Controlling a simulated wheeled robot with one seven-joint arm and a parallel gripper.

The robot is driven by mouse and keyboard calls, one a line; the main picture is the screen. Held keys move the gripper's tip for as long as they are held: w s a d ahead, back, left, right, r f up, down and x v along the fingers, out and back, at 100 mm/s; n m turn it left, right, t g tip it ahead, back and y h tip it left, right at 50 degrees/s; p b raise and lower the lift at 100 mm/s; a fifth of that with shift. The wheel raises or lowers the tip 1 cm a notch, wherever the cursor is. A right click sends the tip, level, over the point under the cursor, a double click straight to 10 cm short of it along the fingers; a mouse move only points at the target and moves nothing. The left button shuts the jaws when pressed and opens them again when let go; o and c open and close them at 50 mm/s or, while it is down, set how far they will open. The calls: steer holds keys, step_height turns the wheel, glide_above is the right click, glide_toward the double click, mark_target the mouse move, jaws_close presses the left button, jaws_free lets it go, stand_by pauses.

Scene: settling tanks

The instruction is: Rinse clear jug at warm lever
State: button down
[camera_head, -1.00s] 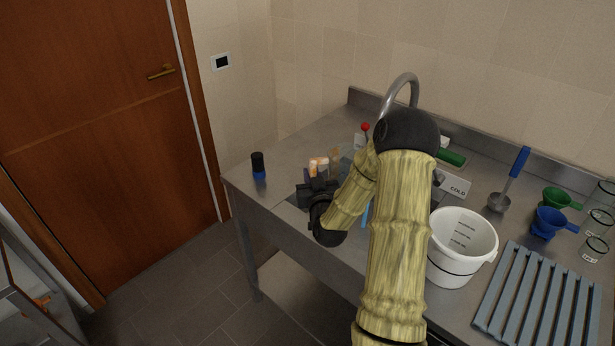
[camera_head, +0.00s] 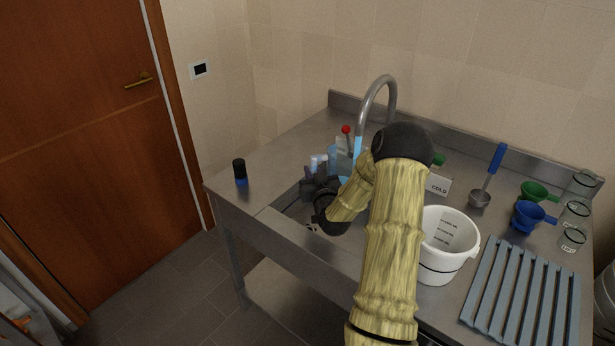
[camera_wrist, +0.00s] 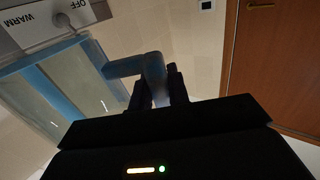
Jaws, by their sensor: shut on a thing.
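My gripper (camera_head: 322,180) is shut on the handle of the clear jug (camera_head: 338,160), over the sink area at the bench's front. The bluish, see-through jug (camera_wrist: 60,88) fills the left of the wrist view, its handle (camera_wrist: 150,70) between my fingers. A bright blue band shows through its wall; I cannot tell how much water is inside. A blue stream (camera_head: 357,147) comes from the curved tap (camera_head: 378,90), at or just beside the jug. The red-knobbed lever (camera_head: 346,129) stands behind the jug. The WARM/OFF label (camera_wrist: 38,24) shows upside down. My arm hides part of the sink.
A white bucket (camera_head: 447,262), COLD label (camera_head: 438,186), slatted rack (camera_head: 520,295), ladle (camera_head: 488,180), blue funnel (camera_head: 529,216), green funnel (camera_head: 535,190) and glass jars (camera_head: 573,238) crowd the right. A black-and-blue container (camera_head: 240,172) stands near the left edge.

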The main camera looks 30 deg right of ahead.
steer(key=shift+w+d+f, duration=0.1)
steer(key=shift+w+d, duration=0.05)
steer(key=shift+d, duration=0.3)
steer(key=shift+w+d+f, duration=0.1)
steer(key=shift+w+d, duration=0.05)
steer(key=shift+d, duration=0.3)
steer(key=shift+s+b, duration=0.15)
steer(key=shift+b, duration=0.25)
steer(key=shift+s+d, duration=0.15)
steer(key=shift+s, duration=0.25)
steer(key=shift+w+b, duration=0.2)
steer(key=shift+b, duration=0.1)
steer(key=shift+w+a, duration=0.2)
steer(key=shift+w, duration=0.2)
steer(key=s+a+b, duration=0.2)
steer(key=a+b, duration=0.1)
steer(key=a, duration=0.4)
steer(key=shift+s+a, duration=0.3)
stand_by(0.8)
